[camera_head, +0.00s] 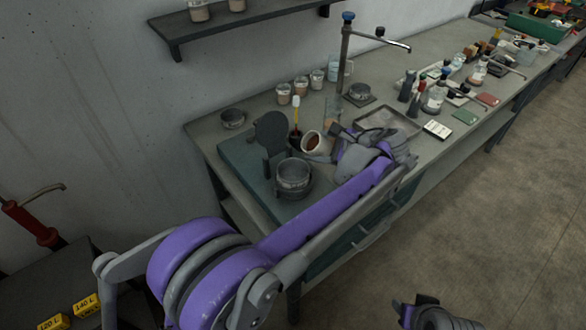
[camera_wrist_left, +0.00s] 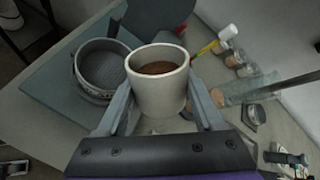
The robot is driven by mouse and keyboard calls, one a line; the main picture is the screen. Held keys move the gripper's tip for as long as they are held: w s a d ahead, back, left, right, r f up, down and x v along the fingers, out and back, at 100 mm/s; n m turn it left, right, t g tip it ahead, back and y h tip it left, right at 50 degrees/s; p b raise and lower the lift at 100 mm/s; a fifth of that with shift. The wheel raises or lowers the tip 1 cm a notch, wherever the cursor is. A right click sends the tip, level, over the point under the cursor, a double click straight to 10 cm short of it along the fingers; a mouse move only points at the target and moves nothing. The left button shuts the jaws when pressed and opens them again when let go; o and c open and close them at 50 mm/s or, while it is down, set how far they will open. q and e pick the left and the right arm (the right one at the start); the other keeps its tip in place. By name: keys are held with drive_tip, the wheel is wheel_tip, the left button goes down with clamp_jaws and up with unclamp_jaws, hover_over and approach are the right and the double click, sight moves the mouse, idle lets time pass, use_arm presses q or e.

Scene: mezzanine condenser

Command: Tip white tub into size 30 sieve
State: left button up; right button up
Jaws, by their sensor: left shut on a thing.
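My left gripper (camera_head: 328,150) is shut on the white tub (camera_head: 313,143), which is tilted, its mouth toward the left of the head view. Brown material shows inside. In the left wrist view the tub (camera_wrist_left: 158,85) sits between the two fingers (camera_wrist_left: 160,108). A round metal sieve (camera_head: 293,178) stands on the teal mat, below and left of the tub; it also shows in the left wrist view (camera_wrist_left: 103,68), apart from the tub. I cannot read a size on it. Part of my right arm's end (camera_head: 428,314) shows at the bottom edge; its fingers are unclear.
A dark round-topped stand (camera_head: 270,132) is close behind the sieve. A yellow-and-white tool (camera_head: 296,115) stands beside several small cups (camera_head: 300,86). Another metal bowl or sieve (camera_head: 232,118) is at the back left. A shallow tray (camera_head: 388,122) lies to the right.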

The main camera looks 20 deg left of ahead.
use_arm(q)
drive_tip(key=shift+s+r+h, duration=0.1)
drive_tip(key=shift+h, duration=0.2)
drive_tip(key=shift+r+n+t+h+p, duration=0.4)
drive_tip(key=shift+n+h+p, duration=0.1)
drive_tip(key=shift+n, duration=0.1)
idle(0.7)
drive_tip(key=shift+a+f, duration=0.1)
drive_tip(key=shift+f, duration=0.1)
drive_tip(key=shift+f+h, duration=0.1)
drive_tip(key=shift+h, duration=0.2)
drive_tip(key=shift+f+n+t, duration=0.1)
drive_tip(key=shift+n+t, duration=0.2)
drive_tip(key=shift+f+h, duration=0.1)
drive_tip(key=shift+h, duration=0.2)
drive_tip(key=shift+r+n+t, duration=0.2)
drive_tip(key=shift+n+t, duration=0.1)
drive_tip(key=shift+n, duration=0.1)
idle(0.3)
drive_tip(key=shift+h, duration=0.3)
drive_tip(key=shift+s+a+r, duration=0.1)
